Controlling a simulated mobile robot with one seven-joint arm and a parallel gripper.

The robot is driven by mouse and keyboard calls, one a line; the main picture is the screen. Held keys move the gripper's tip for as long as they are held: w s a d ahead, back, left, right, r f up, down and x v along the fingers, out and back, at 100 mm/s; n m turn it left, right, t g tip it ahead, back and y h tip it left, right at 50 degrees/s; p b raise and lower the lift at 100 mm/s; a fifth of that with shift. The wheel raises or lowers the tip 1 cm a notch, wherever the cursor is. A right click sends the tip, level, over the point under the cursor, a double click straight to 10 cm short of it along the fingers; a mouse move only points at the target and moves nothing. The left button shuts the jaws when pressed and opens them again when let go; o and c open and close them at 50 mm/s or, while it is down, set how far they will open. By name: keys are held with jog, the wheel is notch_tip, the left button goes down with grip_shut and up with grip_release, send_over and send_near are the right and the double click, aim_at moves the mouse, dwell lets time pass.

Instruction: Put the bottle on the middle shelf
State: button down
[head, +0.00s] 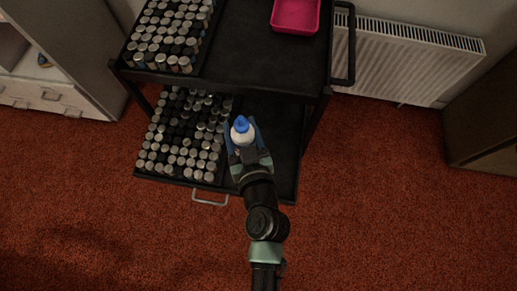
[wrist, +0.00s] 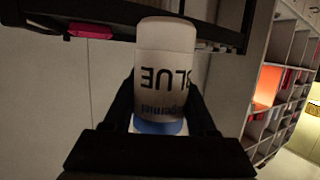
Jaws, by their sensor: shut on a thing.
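The bottle (head: 242,132) is white with a blue cap, and my gripper (head: 244,142) is shut on it. In the wrist view the bottle (wrist: 165,75) fills the space between my fingers (wrist: 162,105), with dark "BLUE" lettering that looks upside down. The black cart has a top shelf (head: 270,45) and a lower shelf (head: 262,110) in the head view. My gripper holds the bottle at the front of the cart, seen over the lower shelf's right part. Its exact height against the shelves is hard to tell.
Many metal-topped cylinders (head: 185,140) fill the lower shelf's left side, and more (head: 170,35) stand on the top shelf's left. A pink tray (head: 296,14) sits on the top shelf. The lower shelf's right side looks bare. A white radiator (head: 400,60) stands behind right.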

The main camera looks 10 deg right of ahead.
jog(key=w+f+n+g+y+b, duration=0.1)
jog(key=w+f+n+y+b, duration=0.1)
jog(key=f+b, duration=0.9)
jog(key=w+a+f+n+g+y+b, duration=0.1)
jog(key=w+f+n+y+b, duration=0.1)
jog(key=f+b, duration=0.9)
jog(key=w+f+n+g+y+b, duration=0.1)
jog(key=w+f+n+y+b, duration=0.1)
jog(key=f+b, duration=0.9)
jog(key=shift+w+a+f+n+g+y+b, duration=0.15)
jog(key=shift+w+f+n+y+b, duration=0.1)
jog(key=shift+y+b, duration=0.3)
jog(key=shift+w+a+f+n+g+y+b, duration=0.15)
jog(key=shift+n+y+b, duration=0.1)
jog(key=shift+y+b, duration=0.3)
jog(key=shift+f+b, duration=0.2)
jog(key=shift+b, duration=0.15)
jog(key=shift+c, duration=1)
grip_release()
jog(key=shift+r, duration=0.1)
